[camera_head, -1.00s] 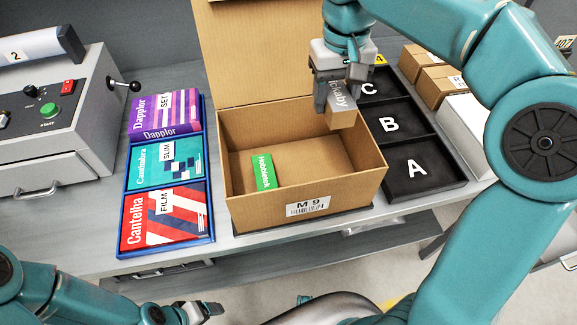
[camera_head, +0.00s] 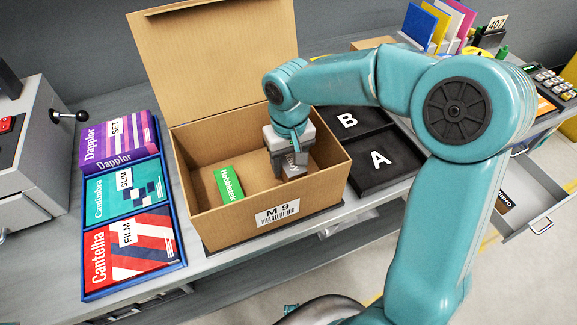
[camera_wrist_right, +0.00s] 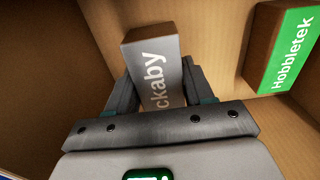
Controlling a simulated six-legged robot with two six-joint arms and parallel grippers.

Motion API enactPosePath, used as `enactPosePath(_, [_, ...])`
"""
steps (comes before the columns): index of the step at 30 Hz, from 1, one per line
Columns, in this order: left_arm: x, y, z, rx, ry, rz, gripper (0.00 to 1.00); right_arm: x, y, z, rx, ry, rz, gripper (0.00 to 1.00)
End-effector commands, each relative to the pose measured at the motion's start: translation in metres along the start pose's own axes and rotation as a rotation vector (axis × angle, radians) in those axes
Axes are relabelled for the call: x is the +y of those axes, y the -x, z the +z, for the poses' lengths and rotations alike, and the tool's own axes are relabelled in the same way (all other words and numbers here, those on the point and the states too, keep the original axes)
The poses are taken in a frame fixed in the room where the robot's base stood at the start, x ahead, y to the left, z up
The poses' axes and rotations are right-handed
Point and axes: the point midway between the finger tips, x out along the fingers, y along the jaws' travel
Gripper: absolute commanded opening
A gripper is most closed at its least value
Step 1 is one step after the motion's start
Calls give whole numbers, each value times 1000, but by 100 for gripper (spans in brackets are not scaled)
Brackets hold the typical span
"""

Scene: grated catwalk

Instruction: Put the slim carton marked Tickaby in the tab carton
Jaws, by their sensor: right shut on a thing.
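The slim carton marked Tickaby (camera_wrist_right: 156,62) is grey with brown ends; only "ckaby" of its name shows in the right wrist view. My right gripper (camera_head: 290,172) is shut on it, low inside the open brown carton (camera_head: 260,215) labelled M 9. In the head view the gripper mostly hides the slim carton (camera_head: 294,171). I cannot tell whether it touches the floor of the box. A green-topped Hobbletek carton (camera_head: 229,184) lies in the box to the left; it also shows in the right wrist view (camera_wrist_right: 284,50). My left gripper is out of view.
The box's lid (camera_head: 215,55) stands open at the back. A blue tray (camera_head: 176,262) with Dapplor, Cantimbra and Cantelha boxes lies to the left. A black tray (camera_head: 398,182) marked A and B lies to the right. An open drawer (camera_head: 540,205) is at far right.

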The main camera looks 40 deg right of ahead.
Motion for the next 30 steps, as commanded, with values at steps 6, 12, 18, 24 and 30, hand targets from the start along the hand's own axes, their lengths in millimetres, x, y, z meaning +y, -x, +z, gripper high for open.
enactPosePath(6, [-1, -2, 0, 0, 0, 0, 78, 0, -24, -1, -1, 0, 0, 20])
enactPosePath(12, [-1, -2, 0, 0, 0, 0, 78, 0, -23, -1, 0, 0, 0, 20])
enactPosePath(18, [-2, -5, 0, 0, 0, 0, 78, 0, -27, -1, 0, 0, 0, 65])
enactPosePath(24, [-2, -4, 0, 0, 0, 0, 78, 0, -26, -1, 0, 0, 0, 78])
enactPosePath(30, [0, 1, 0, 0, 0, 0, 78, 0, -20, -1, 0, 0, 0, 78])
